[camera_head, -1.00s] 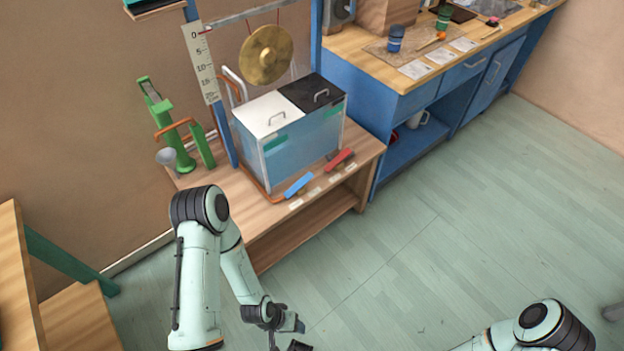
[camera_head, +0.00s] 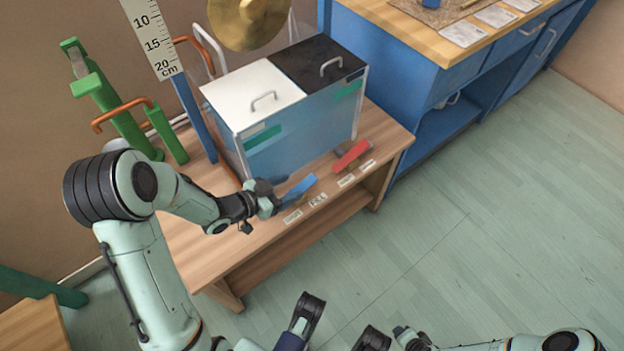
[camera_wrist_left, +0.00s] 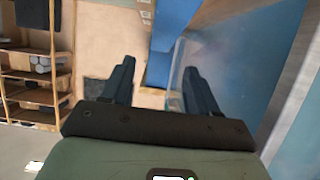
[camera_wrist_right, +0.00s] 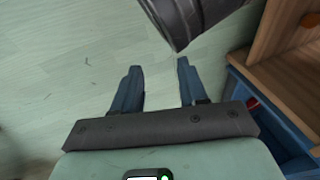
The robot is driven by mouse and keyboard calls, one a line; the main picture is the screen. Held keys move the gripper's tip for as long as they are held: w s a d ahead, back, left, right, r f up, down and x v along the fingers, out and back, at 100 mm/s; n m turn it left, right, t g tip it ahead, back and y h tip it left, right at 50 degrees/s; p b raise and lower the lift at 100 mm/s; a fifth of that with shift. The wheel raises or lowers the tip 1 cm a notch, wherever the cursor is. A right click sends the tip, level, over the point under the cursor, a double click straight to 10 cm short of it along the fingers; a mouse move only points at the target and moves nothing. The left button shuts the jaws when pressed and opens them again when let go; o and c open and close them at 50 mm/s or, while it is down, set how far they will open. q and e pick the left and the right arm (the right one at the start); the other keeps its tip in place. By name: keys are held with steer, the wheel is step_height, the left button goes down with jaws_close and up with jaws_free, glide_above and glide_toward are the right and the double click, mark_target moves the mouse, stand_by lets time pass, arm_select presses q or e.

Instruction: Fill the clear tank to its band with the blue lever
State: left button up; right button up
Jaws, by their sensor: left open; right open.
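The tank (camera_head: 275,160) stands on a wooden bench, with pale blue see-through walls. Its top has a white lid (camera_head: 235,95) and a black lid (camera_head: 300,57). Green bands (camera_head: 262,138) mark its front; I cannot tell the water level. The blue lever (camera_head: 298,188) sticks out at the tank's front foot. My left gripper (camera_head: 268,206) is open just left of the lever, apparently not touching it. In the left wrist view, a blue bar (camera_wrist_left: 172,35), probably the lever, lies ahead of the open fingers (camera_wrist_left: 160,78). My right gripper (camera_wrist_right: 158,78) is open and empty over the floor.
A red lever (camera_head: 352,155) sits right of the blue one, with small labels (camera_head: 318,200) along the bench edge (camera_head: 220,262). A green pump (camera_head: 120,115) with an orange handle and a brass gong (camera_head: 248,20) stand behind. The floor at right is clear.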

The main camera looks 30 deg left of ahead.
mark_target(310, 179)
arm_select(q)
steer(key=b+x, duration=0.2)
steer(key=x, duration=0.6)
steer(key=shift+s+f, duration=0.1)
steer(key=shift+w+d+f, duration=0.1)
steer(key=shift+w+d, duration=0.05)
steer(key=shift+w, duration=0.25)
arm_select(e)
steer(key=s+f+g, duration=0.1)
steer(key=s+f, duration=0.3)
steer(key=f, duration=0.1)
steer(key=shift+s+d+g, duration=0.2)
steer(key=shift+d+g, duration=0.1)
steer(key=shift+d, duration=0.15)
steer(key=shift+r, duration=0.1)
arm_select(q)
steer(key=c, duration=1)
